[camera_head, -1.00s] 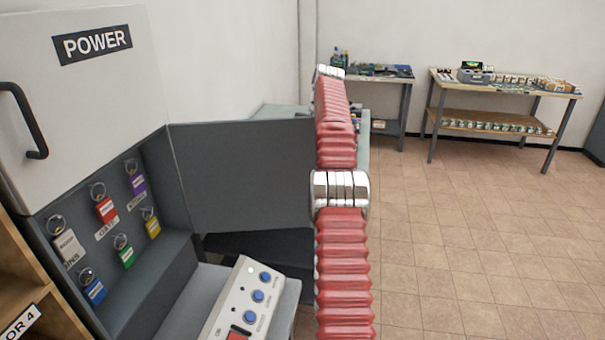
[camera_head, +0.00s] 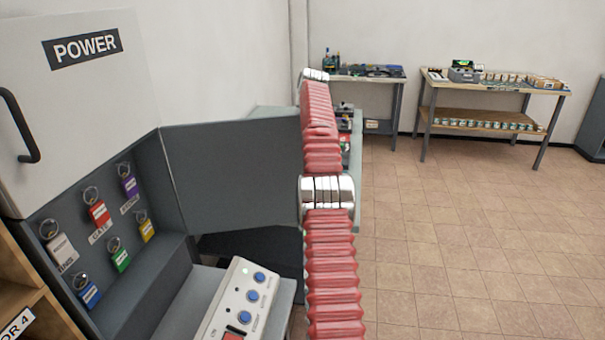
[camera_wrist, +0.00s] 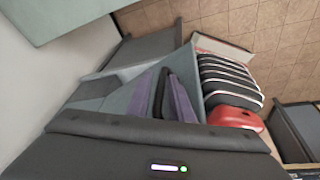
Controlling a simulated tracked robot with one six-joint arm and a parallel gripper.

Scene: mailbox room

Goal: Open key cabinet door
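The key cabinet (camera_head: 70,209) is at the left in the head view, with several tagged keys hanging inside. Its grey door (camera_head: 232,172) stands wide open, swung out to the right of the cabinet. My red and silver arm runs upright along the door's outer edge; my gripper is hidden in that view. In the wrist view, my gripper's purple-grey fingers (camera_wrist: 162,98) are beside a grey-green panel. A dark curved bar (camera_wrist: 163,84), perhaps the door handle, shows between them. I cannot tell whether the fingers press on it.
A white POWER cabinet (camera_head: 88,105) with a black handle is above the keys. A button panel (camera_head: 240,302) stands below the open door. Two loaded workbenches (camera_head: 490,83) stand by the back wall. The tiled floor (camera_head: 440,240) at the right is clear.

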